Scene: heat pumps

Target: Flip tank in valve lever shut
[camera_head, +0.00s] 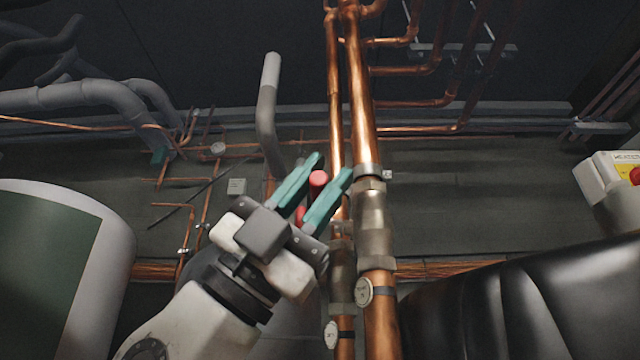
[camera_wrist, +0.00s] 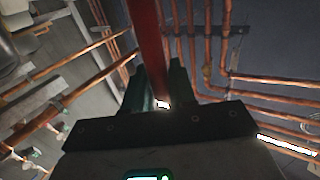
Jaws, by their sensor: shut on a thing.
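A red valve lever (camera_head: 318,179) shows between the teal fingers of my gripper (camera_head: 314,186) in the head view, just left of the vertical copper pipes. In the wrist view the red lever (camera_wrist: 150,45) runs from the top edge down between the fingers of my gripper (camera_wrist: 160,90). The gripper is shut on the lever. The valve body behind it is mostly hidden by my gripper, so I cannot tell which label it bears.
Vertical copper pipes (camera_head: 361,100) with metal fittings (camera_head: 374,225) and round gauges (camera_head: 364,291) stand just right of my gripper. A bent grey pipe (camera_head: 266,115) rises behind it. A white tank (camera_head: 105,235) is at left, a black shiny vessel (camera_head: 520,305) at lower right.

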